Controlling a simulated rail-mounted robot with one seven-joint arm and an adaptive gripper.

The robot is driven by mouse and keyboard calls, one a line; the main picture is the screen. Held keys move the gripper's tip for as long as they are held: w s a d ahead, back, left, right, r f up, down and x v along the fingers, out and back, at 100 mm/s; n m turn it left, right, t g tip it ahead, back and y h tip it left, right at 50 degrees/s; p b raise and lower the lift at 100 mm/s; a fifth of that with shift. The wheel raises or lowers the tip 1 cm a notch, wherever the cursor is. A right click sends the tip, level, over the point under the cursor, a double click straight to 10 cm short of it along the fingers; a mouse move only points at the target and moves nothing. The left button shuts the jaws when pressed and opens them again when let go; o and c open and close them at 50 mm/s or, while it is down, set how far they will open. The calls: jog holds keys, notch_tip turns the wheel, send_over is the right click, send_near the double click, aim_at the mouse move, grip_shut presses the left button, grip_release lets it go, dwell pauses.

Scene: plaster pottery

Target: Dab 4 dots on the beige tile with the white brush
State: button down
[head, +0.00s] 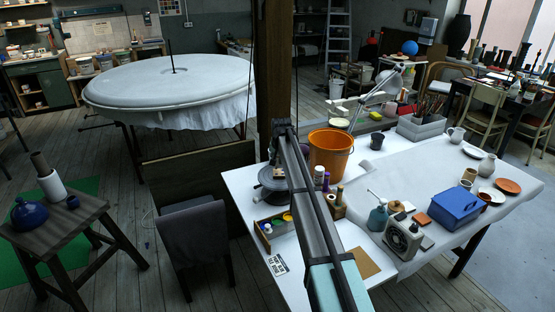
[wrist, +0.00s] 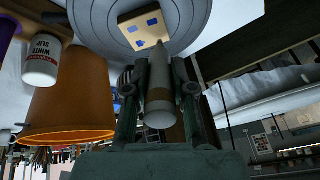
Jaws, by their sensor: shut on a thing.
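The beige tile (wrist: 142,30) lies on a round grey turntable (wrist: 200,22) in the wrist view, which looks upside down. Three blue dots show on the tile. My gripper (wrist: 160,86) is shut on the white brush (wrist: 160,100), with a finger on each side. The brush's pale tapered end points at the tile; whether its tip touches the tile I cannot tell. In the head view the turntable (head: 271,178) is partly behind my arm, and tile, brush and gripper are not visible there.
An orange bucket (head: 331,152) stands close to the turntable, and a white slip jar (wrist: 41,60) is near it in the wrist view. A wooden box of paints (head: 270,228) sits at the table's front left. The white cloth (head: 400,165) has free room.

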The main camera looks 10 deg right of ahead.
jog(key=shift+f, duration=0.5)
dwell(0.3)
jog(key=shift+r, duration=0.1)
dwell(0.6)
jog(key=shift+r+p, duration=0.6)
jog(key=shift+r, duration=1.6)
